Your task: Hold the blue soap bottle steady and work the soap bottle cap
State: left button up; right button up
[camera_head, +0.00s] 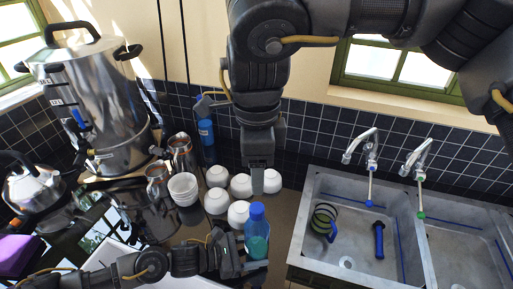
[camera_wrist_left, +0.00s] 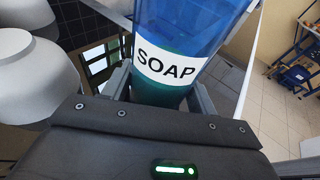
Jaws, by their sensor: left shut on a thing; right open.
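The blue soap bottle (camera_head: 257,240) stands upright near the counter's front edge, left of the sink, with its blue cap (camera_head: 257,210) on top. My left gripper (camera_head: 254,266) is shut around the lower part of the bottle. In the left wrist view the bottle (camera_wrist_left: 190,30) with its white SOAP label fills the middle, between the fingers of my left gripper (camera_wrist_left: 160,92); its cap is out of that view. My right gripper (camera_head: 258,182) points down from above, open and empty, behind and above the cap and apart from it in the picture.
Several white bowls (camera_head: 217,200) stand left of and behind the bottle. Metal jugs (camera_head: 181,152) and a large steel urn (camera_head: 100,110) are farther left. A double sink (camera_head: 345,190) with a striped mug (camera_head: 323,217) and a blue-handled item (camera_head: 379,240) lies right.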

pick_arm(q)
jog(key=o, duration=1.5)
jog(key=shift+c, duration=0.2)
jog(key=v, duration=1.2)
